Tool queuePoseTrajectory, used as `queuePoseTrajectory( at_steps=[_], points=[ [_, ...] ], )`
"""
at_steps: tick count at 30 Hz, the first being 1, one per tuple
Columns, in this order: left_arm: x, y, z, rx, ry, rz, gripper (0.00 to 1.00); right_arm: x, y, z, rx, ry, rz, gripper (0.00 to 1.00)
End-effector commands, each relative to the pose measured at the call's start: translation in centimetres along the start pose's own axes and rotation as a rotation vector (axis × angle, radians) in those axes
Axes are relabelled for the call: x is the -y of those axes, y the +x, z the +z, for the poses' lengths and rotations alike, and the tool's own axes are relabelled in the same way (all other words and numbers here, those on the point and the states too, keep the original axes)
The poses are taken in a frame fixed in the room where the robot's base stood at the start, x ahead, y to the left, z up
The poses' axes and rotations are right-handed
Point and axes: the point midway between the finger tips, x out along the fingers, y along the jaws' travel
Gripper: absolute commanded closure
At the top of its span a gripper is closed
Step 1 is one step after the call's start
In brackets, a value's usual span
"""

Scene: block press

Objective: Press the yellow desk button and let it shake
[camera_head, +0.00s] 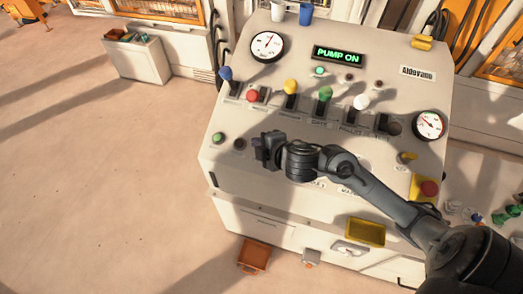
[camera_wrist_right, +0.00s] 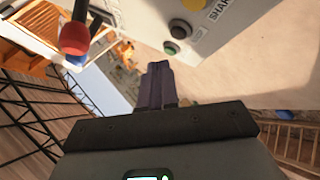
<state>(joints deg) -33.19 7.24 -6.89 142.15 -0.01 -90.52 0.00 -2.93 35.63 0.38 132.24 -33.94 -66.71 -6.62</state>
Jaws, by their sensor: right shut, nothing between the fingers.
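The yellow button (camera_wrist_right: 196,4) shows at the top edge of the right wrist view, cut off by the frame, beside lettering that starts "SHAK". A black button (camera_wrist_right: 180,28) and a green button (camera_wrist_right: 170,47) sit in line with it. In the head view my right gripper (camera_head: 264,150) is over the front left of the console desk, just right of the black button (camera_head: 239,143), and hides the yellow button there. Its fingers (camera_wrist_right: 155,85) are shut and empty. I cannot tell whether they touch the desk. My left gripper is not in view.
Levers with coloured knobs stand behind the gripper, including a red one (camera_head: 252,96) and a yellow one (camera_head: 290,86). A display (camera_head: 338,55) reads "PUMP ON". A red stop button (camera_head: 429,188) is at the right. A yellow tray (camera_head: 365,232) is on the console's front.

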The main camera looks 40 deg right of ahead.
Motion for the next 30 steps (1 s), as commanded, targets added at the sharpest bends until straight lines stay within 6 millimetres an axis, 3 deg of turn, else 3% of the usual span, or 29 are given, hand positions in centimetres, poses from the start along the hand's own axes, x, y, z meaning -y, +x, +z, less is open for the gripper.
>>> queuePoseTrajectory(
  at_steps=[13, 30],
  points=[
    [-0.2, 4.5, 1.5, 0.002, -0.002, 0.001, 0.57, 3.0, 3.9, 2.8, 0.001, 0.000, 0.000, 1.00],
    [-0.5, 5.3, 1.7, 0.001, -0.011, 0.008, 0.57, 3.5, 4.8, 3.5, 0.000, 0.001, 0.000, 1.00]
  ],
)
